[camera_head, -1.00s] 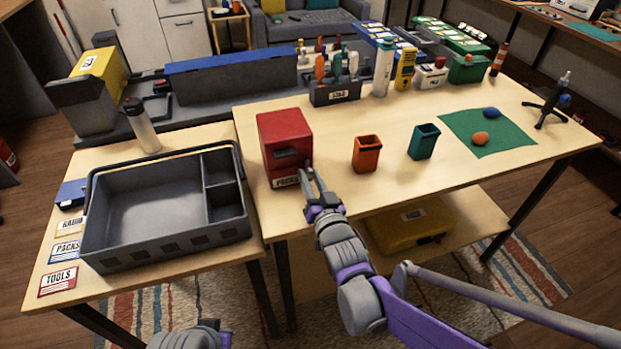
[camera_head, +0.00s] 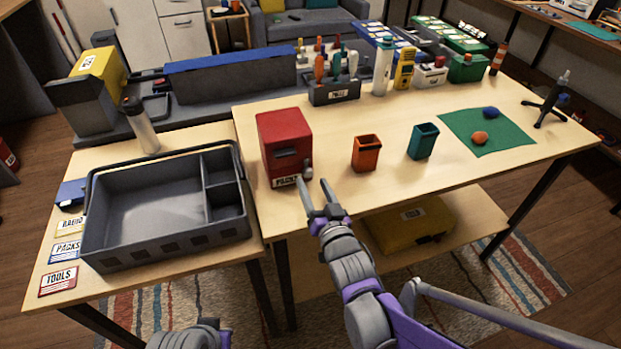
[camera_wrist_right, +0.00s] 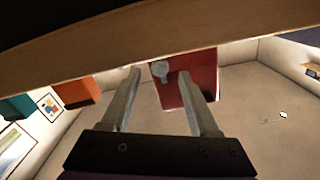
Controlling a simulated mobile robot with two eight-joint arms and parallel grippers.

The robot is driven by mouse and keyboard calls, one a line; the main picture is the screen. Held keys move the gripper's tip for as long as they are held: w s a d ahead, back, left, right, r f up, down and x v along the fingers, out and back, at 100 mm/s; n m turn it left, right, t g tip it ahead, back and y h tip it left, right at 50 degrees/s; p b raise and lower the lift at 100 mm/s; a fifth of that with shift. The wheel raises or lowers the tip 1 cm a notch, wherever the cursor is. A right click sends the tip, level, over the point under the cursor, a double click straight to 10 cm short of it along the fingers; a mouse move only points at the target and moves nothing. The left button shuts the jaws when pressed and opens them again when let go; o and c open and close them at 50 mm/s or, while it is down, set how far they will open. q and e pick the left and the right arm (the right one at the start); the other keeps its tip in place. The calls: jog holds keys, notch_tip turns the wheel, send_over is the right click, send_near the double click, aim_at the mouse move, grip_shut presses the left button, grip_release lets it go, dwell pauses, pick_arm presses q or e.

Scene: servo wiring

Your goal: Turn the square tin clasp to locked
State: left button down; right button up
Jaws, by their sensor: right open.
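The square tin is a red box (camera_head: 285,140) at the left end of the main table, with a dark slot and a label on its front. It also shows in the right wrist view (camera_wrist_right: 200,75). Its clasp is a small grey knob (camera_head: 307,170) at the lower right of the front; it also shows in the right wrist view (camera_wrist_right: 160,70). My right gripper (camera_head: 313,184) is open and empty just in front of the clasp, apart from it. In the right wrist view the clasp appears between the spread fingertips. My left gripper is not seen.
An orange cup (camera_head: 366,153) and a teal cup (camera_head: 423,141) stand right of the tin. A grey divided tray (camera_head: 165,245) is on the left table. A green mat (camera_head: 510,143) holds two small objects. The table front between tin and orange cup is clear.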

jog(key=v, duration=0.7)
jog(key=shift+s, duration=0.25)
jog(key=shift+d, duration=0.15)
